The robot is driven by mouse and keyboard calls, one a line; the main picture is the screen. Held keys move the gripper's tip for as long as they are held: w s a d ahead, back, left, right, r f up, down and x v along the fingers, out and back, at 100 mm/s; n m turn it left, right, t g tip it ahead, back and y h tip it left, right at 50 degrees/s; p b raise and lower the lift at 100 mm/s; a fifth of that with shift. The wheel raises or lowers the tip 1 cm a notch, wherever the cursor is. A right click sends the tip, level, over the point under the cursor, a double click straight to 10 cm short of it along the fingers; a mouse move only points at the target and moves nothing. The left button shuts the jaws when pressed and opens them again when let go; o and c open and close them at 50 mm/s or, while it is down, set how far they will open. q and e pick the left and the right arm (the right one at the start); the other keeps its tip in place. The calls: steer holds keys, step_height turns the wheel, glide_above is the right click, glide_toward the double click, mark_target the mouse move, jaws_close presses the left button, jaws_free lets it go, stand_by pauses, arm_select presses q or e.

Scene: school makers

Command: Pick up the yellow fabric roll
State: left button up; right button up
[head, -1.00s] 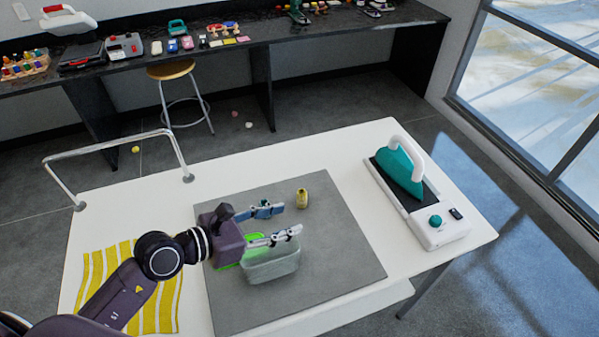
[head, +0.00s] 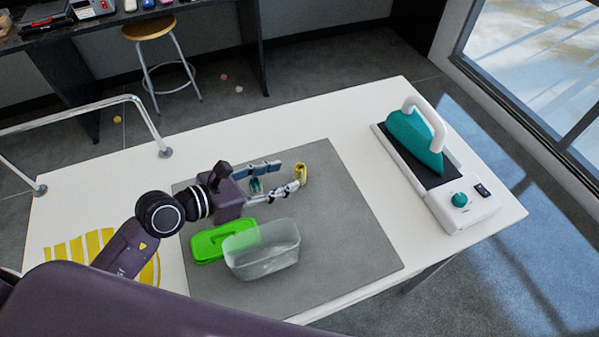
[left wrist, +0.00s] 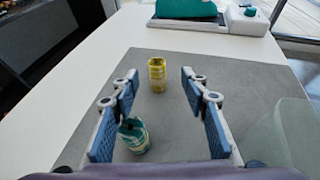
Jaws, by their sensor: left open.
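The yellow fabric roll (head: 300,174) stands upright on the grey mat (head: 345,235). My left gripper (head: 288,175) is open and low over the mat, with its fingertips close to the roll. In the left wrist view the yellow roll (left wrist: 157,74) shows ahead, in the gap between the two fingers of the left gripper (left wrist: 160,95). A teal roll (head: 256,186) stands between the fingers, nearer the palm; in the left wrist view this teal roll (left wrist: 134,138) is beside the left-hand finger. Whether they touch, I cannot tell. My right gripper is out of view.
A clear box (head: 268,262) and a green lid (head: 207,245) lie on the mat close to the gripper's near side. A teal iron (head: 415,140) rests on its base at the right. Striped yellow cloth (head: 80,250) lies at the left. The mat's right side is clear.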

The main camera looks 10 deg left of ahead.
mark_target(295, 170)
arm_select(q)
steer(key=shift+r+p+x, duration=0.25)
steer(key=shift+p+x, duration=0.15)
steer(key=shift+x, duration=0.8)
steer(key=p+x, duration=0.1)
steer(key=x, duration=0.2)
steer(key=shift+w, duration=0.35)
steer(key=shift+w+d+f, duration=0.35)
steer(key=shift+w+f, duration=0.05)
steer(key=shift+c, duration=0.3)
steer(key=c, duration=0.9)
